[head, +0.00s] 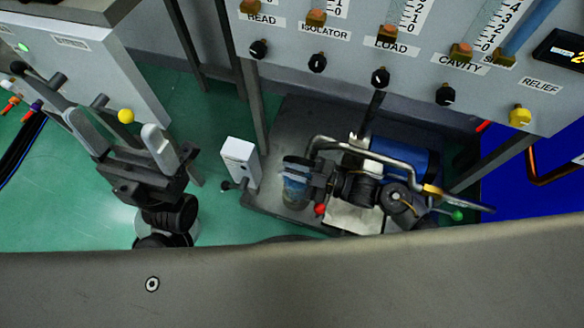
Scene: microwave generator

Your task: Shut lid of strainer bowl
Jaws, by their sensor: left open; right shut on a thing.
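The strainer bowl (295,191) is a small, clear bluish cup on the dark base plate, below the LOAD panel. My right gripper (313,174) is at the bowl's upper right side, its dark fingers pointing left. It is shut on a part at the bowl's top, apparently the lid (297,161). The fingers and a bent pipe partly hide this part, so I cannot tell the lid's angle. My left gripper (118,134) is open and empty at the left, well apart from the bowl, with its pale fingers spread.
A bent metal pipe (385,152) and a blue cylinder (405,158) crowd the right arm. A white box (240,160) stands left of the bowl. The gauge panel (345,62) overhangs behind.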

